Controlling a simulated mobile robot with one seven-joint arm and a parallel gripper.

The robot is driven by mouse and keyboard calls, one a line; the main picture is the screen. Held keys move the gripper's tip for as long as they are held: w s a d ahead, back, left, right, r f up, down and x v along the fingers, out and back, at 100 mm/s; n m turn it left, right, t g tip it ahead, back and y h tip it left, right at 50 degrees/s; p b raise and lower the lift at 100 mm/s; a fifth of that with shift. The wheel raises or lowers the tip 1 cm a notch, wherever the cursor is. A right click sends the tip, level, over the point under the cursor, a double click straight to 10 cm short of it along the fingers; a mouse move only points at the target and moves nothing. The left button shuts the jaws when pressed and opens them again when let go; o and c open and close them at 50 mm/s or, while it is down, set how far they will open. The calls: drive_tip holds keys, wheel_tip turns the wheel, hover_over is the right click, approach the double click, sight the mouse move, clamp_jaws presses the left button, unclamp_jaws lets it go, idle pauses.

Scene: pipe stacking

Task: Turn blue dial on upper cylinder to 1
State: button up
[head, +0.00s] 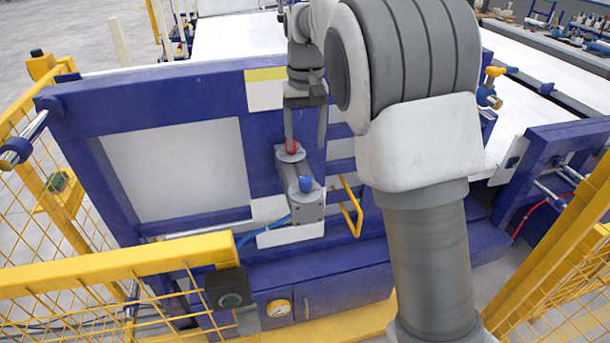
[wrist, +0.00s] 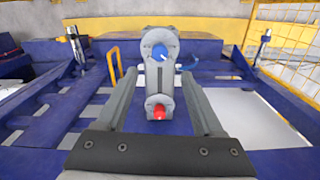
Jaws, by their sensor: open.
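A grey cylinder unit (head: 300,188) is mounted on the blue machine frame; I see only one such unit clearly. Its blue dial (head: 305,184) is at the lower end in the head view, and its red dial (head: 291,148) is at the upper end. In the wrist view the blue dial (wrist: 159,53) is at the top and the red dial (wrist: 159,112) nearer me. My gripper (head: 305,143) is open and empty, fingers pointing toward the unit. In the wrist view its fingers (wrist: 158,78) lie on either side of the cylinder body. Dial markings are too small to read.
A yellow handle (head: 351,208) sticks out right of the cylinder in the head view. Yellow mesh fencing (head: 120,264) with a black button box (head: 229,290) stands at the front left. A blue hose (head: 262,229) runs from the unit. My arm hides part of the frame.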

sight(305, 179)
wheel_tip(305, 179, down, 11)
drive_tip(key=shift+r, duration=0.1)
idle(0.3)
clamp_jaws()
